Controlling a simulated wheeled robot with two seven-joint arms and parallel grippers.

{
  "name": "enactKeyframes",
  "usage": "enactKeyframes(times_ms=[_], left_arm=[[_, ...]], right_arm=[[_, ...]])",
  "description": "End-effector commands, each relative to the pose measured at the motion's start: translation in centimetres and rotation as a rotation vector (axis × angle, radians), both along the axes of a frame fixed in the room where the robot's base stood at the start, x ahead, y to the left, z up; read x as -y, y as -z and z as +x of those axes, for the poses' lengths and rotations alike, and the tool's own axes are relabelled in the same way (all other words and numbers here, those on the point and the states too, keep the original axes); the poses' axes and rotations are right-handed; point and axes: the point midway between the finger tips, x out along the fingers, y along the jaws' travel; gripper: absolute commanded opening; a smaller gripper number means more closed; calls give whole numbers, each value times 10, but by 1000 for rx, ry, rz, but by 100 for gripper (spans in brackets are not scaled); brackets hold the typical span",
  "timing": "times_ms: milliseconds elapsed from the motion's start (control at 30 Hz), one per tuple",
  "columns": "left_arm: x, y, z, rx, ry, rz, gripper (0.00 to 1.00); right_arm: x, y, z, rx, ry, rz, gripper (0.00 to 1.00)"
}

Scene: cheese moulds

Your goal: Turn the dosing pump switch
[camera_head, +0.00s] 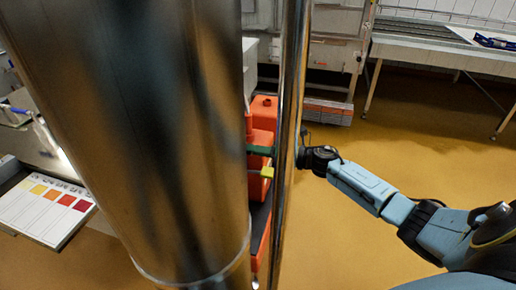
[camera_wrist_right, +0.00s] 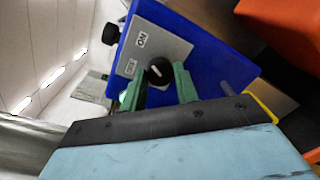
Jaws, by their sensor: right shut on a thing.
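In the right wrist view, a blue box (camera_wrist_right: 213,61) carries a grey plate (camera_wrist_right: 152,44) with an "ON" label and a second, smaller label. A round black switch knob (camera_wrist_right: 158,70) with a pale line across it sits low on this plate. My right gripper (camera_wrist_right: 160,77) has its two green fingers on either side of the knob and is shut on it. In the head view, my right arm reaches in from the right to behind a thin shiny pole. The blue box and knob are hidden there. My left gripper is not in view.
A wide metal cylinder (camera_head: 165,130) and a thin shiny pole (camera_head: 288,150) block much of the head view. Orange parts (camera_head: 263,115) show between them. A colour chart (camera_head: 45,210) lies at left. A metal table (camera_head: 440,50) stands at back right. The yellow floor at right is clear.

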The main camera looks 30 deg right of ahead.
Motion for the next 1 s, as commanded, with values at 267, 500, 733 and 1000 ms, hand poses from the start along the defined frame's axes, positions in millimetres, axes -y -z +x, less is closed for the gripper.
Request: enactKeyframes(times_ms=[267,500,733,1000], left_arm=[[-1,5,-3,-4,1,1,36],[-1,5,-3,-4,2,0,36],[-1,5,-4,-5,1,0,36],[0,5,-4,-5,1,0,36]], right_arm=[[0,1,0,-22,-1,24,8],[0,1,0,-23,-1,24,8],[0,1,0,-21,0,24,52],[0,0,0,-20,0,22,52]])
